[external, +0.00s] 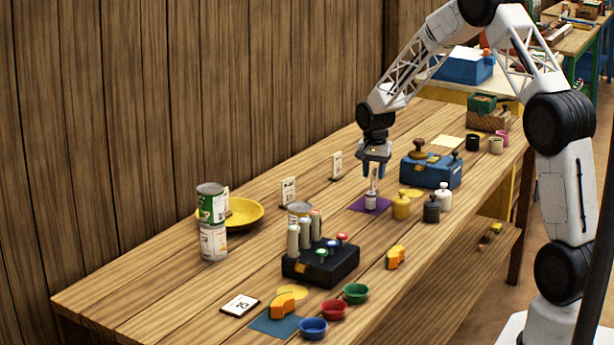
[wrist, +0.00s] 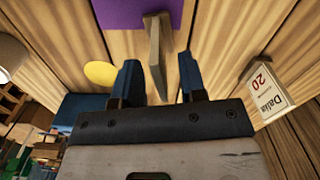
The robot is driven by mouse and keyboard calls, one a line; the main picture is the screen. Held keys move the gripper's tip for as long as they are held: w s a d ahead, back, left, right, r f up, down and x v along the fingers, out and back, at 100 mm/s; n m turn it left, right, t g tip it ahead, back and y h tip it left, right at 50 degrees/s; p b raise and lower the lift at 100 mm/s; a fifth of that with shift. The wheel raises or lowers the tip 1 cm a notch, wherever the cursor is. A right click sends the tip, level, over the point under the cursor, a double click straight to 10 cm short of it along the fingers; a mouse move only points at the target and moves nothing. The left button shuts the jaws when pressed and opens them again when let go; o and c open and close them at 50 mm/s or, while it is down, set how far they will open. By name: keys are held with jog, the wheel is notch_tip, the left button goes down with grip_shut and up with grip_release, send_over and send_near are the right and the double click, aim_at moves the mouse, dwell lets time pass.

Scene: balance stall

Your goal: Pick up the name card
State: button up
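A thin upright card (wrist: 158,50), seen nearly edge-on in the wrist view, is between the two fingers of my gripper (wrist: 159,82). There is a gap on each side of it, and my gripper is open. In the external view my gripper (external: 374,160) points down over a pale upright piece (external: 373,181) at the purple mat (external: 384,207). The mat also shows in the wrist view (wrist: 110,14). The card's face and writing are hidden. Another card (wrist: 266,88), reading "Dalia 20", stands to the right in the wrist view, outside the fingers.
A blue box (external: 432,171) stands close to the right of my gripper, with yellow (external: 401,206) and dark (external: 431,209) jars in front. Small cards (external: 288,190) (external: 336,165) stand at the back left. A black holder (external: 320,265) with cylinders stands nearer the front.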

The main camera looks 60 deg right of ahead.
aim_at(374, 182)
jog(key=shift+f, duration=1.4)
grip_shut()
